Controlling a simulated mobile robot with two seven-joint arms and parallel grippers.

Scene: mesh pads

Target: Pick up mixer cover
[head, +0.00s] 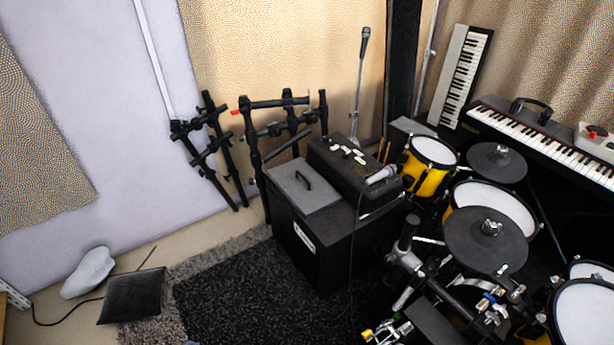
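A grey flat cover with a dark handle (303,187) lies on the left part of the top of a large black box (318,247); it looks like the mixer cover, though I cannot be sure. Beside it on the right, on the same box, sits a black sloped unit (345,165) with several small white pieces on top. A microphone (382,175) lies at that unit's right end. Neither of my grippers shows in the head view.
A drum kit with yellow drums (427,165) and black cymbal pads (486,239) crowds the right. Black stands (283,125) rise behind the box. A dark rug (235,295) lies in front, with a black cushion-like object (133,295) and a pale lump (89,273) at left.

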